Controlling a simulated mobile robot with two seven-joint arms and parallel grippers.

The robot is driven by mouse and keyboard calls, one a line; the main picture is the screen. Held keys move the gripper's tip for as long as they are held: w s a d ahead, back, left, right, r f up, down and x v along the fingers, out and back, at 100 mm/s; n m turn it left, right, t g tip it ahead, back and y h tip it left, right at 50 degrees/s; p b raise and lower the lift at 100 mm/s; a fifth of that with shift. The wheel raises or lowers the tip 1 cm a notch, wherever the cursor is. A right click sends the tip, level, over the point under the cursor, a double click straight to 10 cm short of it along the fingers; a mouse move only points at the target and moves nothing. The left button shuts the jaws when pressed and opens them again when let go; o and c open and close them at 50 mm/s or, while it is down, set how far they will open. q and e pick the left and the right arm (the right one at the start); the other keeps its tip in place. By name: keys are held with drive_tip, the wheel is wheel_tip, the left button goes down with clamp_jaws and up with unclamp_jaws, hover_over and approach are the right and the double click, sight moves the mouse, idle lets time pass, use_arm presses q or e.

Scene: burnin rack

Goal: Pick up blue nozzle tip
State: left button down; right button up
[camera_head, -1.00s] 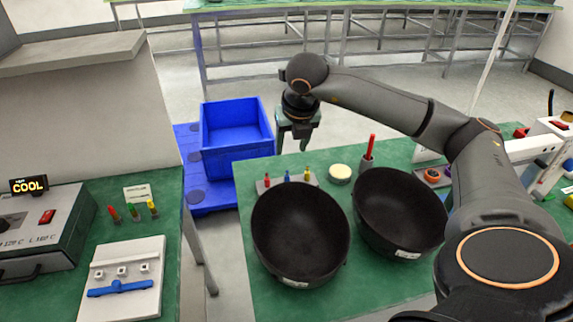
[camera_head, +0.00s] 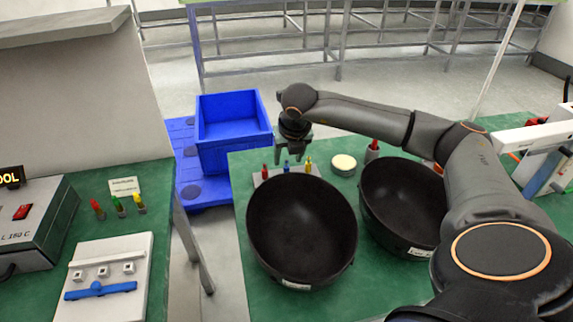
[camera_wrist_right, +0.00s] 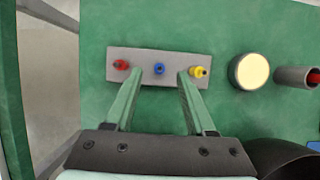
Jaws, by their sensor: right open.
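The blue nozzle tip (camera_head: 286,167) stands upright in the middle of a small grey holder, between a red tip (camera_head: 265,170) and a yellow tip (camera_head: 308,164). In the right wrist view the blue tip (camera_wrist_right: 159,69) shows just ahead of and between the open fingers of my right gripper (camera_wrist_right: 160,86). The grey holder (camera_wrist_right: 140,77) lies under the fingertips. In the head view my right gripper (camera_head: 291,157) is above the holder, pointing down, with nothing between its fingers. My left gripper is not in view.
Two large black bowls (camera_head: 300,235) (camera_head: 400,200) stand just in front of the holder. A cream round disc (camera_wrist_right: 249,71) and a grey cylinder with a red top (camera_wrist_right: 297,77) sit to its right. A blue crate (camera_head: 232,150) stands beyond the table's left edge.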

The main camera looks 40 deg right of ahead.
sight(287, 163)
drive_tip(key=x, duration=0.4)
drive_tip(key=shift+w+f, duration=0.1)
drive_tip(key=shift+f, duration=0.1)
drive_tip(key=shift+c, duration=0.2)
clamp_jaws()
